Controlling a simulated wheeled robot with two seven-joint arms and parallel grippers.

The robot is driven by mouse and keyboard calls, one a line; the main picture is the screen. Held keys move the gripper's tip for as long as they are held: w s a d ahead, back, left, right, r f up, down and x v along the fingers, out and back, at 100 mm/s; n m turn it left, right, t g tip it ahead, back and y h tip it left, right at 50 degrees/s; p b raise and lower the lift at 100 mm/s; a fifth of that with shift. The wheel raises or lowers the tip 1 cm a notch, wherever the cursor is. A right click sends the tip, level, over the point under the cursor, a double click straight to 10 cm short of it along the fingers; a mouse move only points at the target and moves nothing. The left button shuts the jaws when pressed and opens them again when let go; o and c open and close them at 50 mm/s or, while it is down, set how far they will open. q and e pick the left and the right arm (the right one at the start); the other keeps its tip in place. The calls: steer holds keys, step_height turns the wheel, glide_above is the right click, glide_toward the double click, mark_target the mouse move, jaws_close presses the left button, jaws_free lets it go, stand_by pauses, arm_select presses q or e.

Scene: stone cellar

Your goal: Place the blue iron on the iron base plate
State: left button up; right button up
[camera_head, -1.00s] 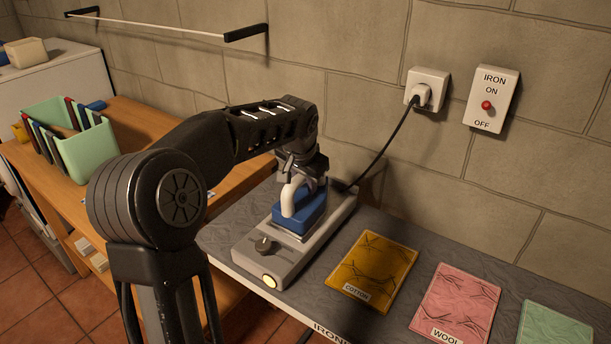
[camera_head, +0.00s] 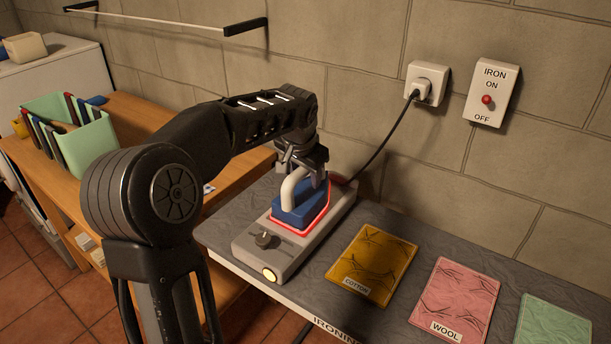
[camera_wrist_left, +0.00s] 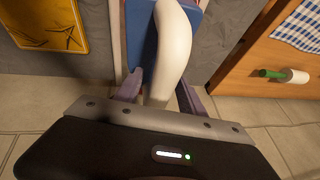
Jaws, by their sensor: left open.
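The blue iron (camera_head: 301,207) with its white handle (camera_head: 290,189) sits on the grey iron base plate (camera_head: 248,246), and a red outline now shows around its sole. My left gripper (camera_head: 306,165) is at the back end of the handle from above. In the left wrist view its fingers (camera_wrist_left: 158,95) stand apart on either side of the white handle (camera_wrist_left: 173,45), with the blue body (camera_wrist_left: 138,30) below. The gripper is open. Contact between fingers and handle cannot be told. My right gripper is not in view.
A cord runs from the wall socket (camera_head: 427,84) to behind the base plate. An IRON switch (camera_head: 491,93) is on the wall. Yellow cotton (camera_head: 371,264), pink wool (camera_head: 455,299) and green (camera_head: 552,325) cloths lie to the right. A green bin (camera_head: 88,147) stands on the wooden table at left.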

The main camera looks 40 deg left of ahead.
arm_select(q)
steer(key=v, duration=1.1)
steer(key=shift+f, duration=0.1)
stand_by(1.2)
